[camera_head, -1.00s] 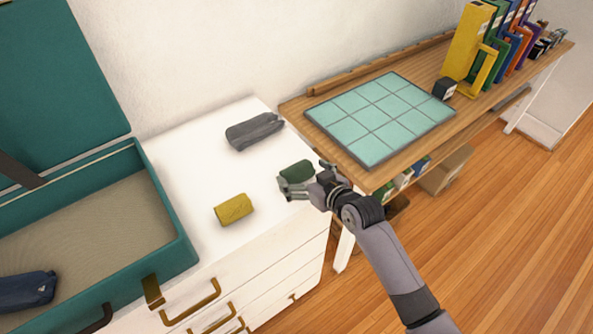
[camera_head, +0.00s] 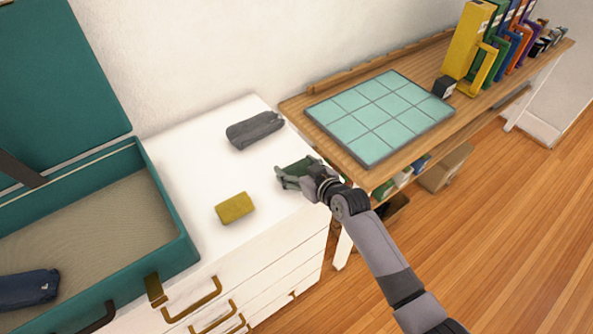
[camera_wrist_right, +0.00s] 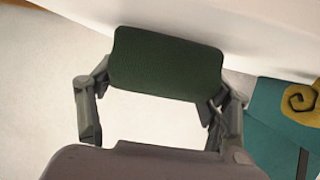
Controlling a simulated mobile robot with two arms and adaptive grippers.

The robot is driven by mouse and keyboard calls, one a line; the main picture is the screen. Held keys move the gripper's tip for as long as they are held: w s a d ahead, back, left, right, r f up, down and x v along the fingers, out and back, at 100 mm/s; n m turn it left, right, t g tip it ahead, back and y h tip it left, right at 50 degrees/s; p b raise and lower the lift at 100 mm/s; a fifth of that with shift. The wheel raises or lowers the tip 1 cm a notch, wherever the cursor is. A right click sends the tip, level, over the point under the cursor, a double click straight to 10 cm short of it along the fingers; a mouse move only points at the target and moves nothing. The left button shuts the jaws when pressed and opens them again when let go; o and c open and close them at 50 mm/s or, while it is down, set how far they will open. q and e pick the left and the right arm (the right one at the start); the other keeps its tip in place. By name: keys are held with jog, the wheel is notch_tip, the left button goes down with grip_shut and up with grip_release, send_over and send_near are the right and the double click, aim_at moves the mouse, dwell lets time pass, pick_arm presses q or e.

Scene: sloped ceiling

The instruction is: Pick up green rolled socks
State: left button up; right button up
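The green rolled socks (camera_head: 294,169) lie on the white dresser top (camera_head: 187,160), near its right edge. My right gripper (camera_head: 292,173) is at them, coming from the lower right, and partly covers them. In the right wrist view the green socks (camera_wrist_right: 167,64) stretch across the space at the tips of my right gripper (camera_wrist_right: 160,88). Its fingers are spread wide, one near each end of the roll. A firm grip does not show, and contact is hard to tell. My left gripper is not in view.
Yellow rolled socks (camera_head: 235,208) and a grey roll (camera_head: 255,131) lie on the dresser. An open teal suitcase (camera_head: 170,215) with a dark blue roll (camera_head: 28,289) stands at left. A wooden desk (camera_head: 296,105) with a tiled mat (camera_head: 380,155) and upright binders (camera_head: 468,40) adjoins at right.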

jog(key=c, duration=0.5)
jog(key=shift+c, duration=0.3)
jog(key=shift+r, duration=0.15)
